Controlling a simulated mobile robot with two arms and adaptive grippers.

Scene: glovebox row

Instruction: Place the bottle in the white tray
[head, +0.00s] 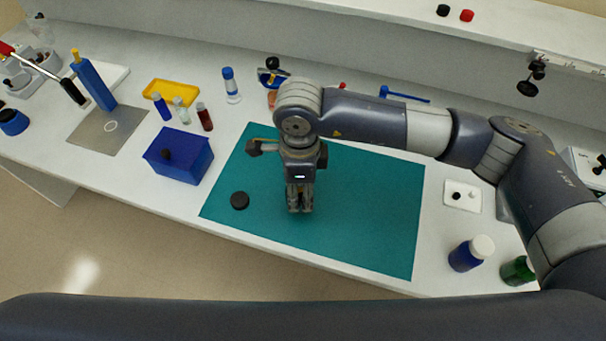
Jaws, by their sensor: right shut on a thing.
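My right gripper (299,200) points down over the middle of the teal mat (370,220). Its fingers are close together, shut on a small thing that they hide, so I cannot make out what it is. A blue bottle (463,257) with a white cap stands on the white bench at the right, beyond the mat's edge. A green bottle (517,271) stands right of it, partly behind my right arm. A small white tray (461,205) with a few dark spots or small items lies right of the mat. My left gripper is out of view.
A black disc (239,200) lies on the mat left of the gripper. A blue tool (404,95) lies behind my right arm. The mat's front is clear.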

